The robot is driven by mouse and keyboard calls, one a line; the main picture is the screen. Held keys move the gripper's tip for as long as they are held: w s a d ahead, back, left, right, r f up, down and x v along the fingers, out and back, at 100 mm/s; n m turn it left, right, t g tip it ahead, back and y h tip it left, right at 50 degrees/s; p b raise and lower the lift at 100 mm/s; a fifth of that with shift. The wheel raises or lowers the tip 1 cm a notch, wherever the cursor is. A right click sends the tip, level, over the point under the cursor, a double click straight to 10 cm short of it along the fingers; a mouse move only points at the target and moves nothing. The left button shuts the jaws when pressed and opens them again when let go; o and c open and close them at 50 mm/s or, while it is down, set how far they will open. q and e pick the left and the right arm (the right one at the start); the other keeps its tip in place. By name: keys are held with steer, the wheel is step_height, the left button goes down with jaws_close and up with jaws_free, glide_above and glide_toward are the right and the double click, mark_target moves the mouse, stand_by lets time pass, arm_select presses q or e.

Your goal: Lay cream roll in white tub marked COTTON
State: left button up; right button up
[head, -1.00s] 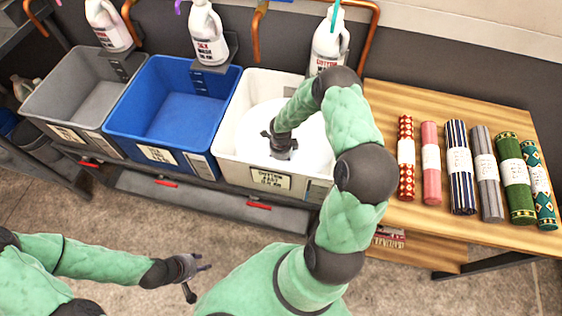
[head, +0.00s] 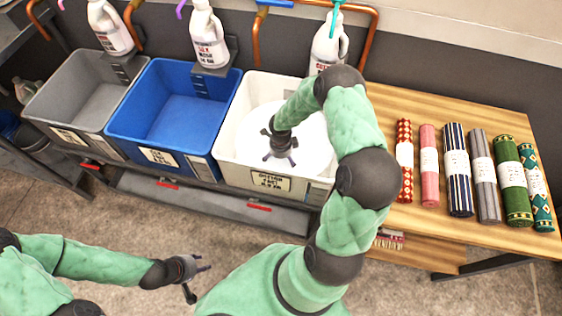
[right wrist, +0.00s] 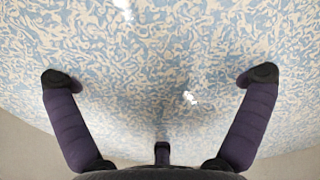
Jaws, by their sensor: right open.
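The white tub (head: 226,150) marked COTTON on its front label stands right of the blue tub. A pale round surface (head: 312,150) fills much of its inside. In the right wrist view that surface (right wrist: 160,50) is pale blue with cream swirls. My right gripper (head: 281,157) is over the inside of the white tub, pointing down. In the right wrist view its fingers (right wrist: 160,77) are spread wide with nothing between them. I cannot make out a separate cream roll in either view. My left gripper (head: 198,279) hangs low over the floor, fingers apart and empty.
A blue tub (head: 160,135) and a grey tub (head: 50,108) stand to the left. Jugs (head: 328,48) stand behind the tubs. Several coloured rolls, including a pink one (head: 429,190), lie on the wooden table (head: 400,108) at right. Copper pipes rise behind.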

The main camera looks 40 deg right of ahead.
mark_target(281, 162)
step_height(281, 162, up, 9)
steer(key=p, duration=0.3)
